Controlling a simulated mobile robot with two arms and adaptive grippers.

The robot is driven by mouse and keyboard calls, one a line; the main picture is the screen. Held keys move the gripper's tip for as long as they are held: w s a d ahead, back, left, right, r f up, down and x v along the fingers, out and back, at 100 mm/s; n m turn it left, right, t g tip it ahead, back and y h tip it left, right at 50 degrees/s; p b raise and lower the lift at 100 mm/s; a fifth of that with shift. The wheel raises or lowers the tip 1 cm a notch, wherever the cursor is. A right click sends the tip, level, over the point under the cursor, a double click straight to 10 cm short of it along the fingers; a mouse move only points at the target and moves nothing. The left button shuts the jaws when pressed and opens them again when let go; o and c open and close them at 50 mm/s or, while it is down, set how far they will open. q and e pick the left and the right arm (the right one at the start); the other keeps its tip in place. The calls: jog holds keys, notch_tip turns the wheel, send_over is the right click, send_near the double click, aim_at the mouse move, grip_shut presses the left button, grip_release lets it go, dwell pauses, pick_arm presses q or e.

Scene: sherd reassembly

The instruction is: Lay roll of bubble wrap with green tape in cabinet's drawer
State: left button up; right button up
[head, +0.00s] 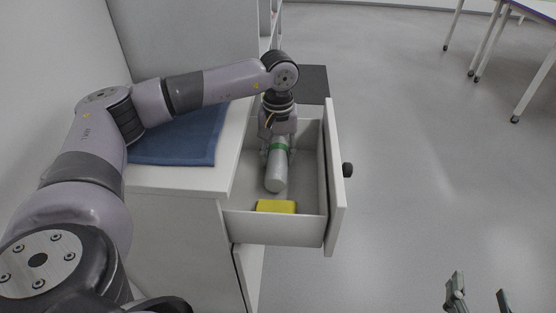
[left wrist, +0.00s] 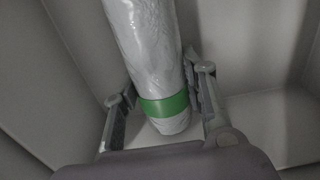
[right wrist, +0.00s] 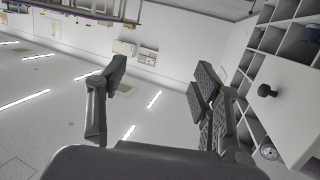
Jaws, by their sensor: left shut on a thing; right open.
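The roll of bubble wrap (head: 277,172) is a grey-white cylinder with a green tape band (head: 279,146) near one end. It is inside the cabinet's open drawer (head: 336,180). My left gripper (head: 278,152) reaches down into the drawer and is shut on the roll near the tape. In the left wrist view the roll (left wrist: 146,45) lies between the two fingers, with the green band at the fingertips. I cannot tell whether the roll touches the drawer floor. My right gripper (right wrist: 158,95) is open and empty, away from the cabinet; its fingertips (head: 480,298) show at the lower right of the head view.
A yellow block (head: 276,206) lies in the drawer by its near wall. A blue folded cloth (head: 178,138) lies on the white cabinet top (head: 170,180). The drawer front has a dark knob (head: 348,170). Open grey floor (head: 420,160) lies to the right, with tables at the upper right.

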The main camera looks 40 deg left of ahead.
aim_at(278, 150)
pick_arm(q)
jog(key=shift+f, duration=0.55)
pick_arm(e)
jog(key=shift+w+a+r+t, duration=0.15)
jog(key=shift+r+t, duration=0.25)
jog(key=shift+r, duration=0.25)
pick_arm(q)
jog(key=o, duration=1.1)
jog(key=shift+c, duration=0.2)
pick_arm(e)
jog(key=shift+r, duration=0.1)
pick_arm(q)
notch_tip(278, 150, up, 6)
jog(key=shift+r+p, duration=0.2)
jog(key=shift+p, duration=0.75)
notch_tip(278, 150, up, 6)
jog(key=shift+f+p, duration=0.2)
jog(key=shift+p, duration=0.45)
pick_arm(e)
jog(key=s+d+f+g+h, duration=0.2)
jog(key=s+d+f+g, duration=0.2)
jog(key=s+f+g, duration=0.4)
notch_tip(278, 150, down, 4)
jog(key=shift+s+f+g, duration=0.1)
jog(key=shift+s+g, duration=0.2)
jog(key=shift+s, duration=0.15)
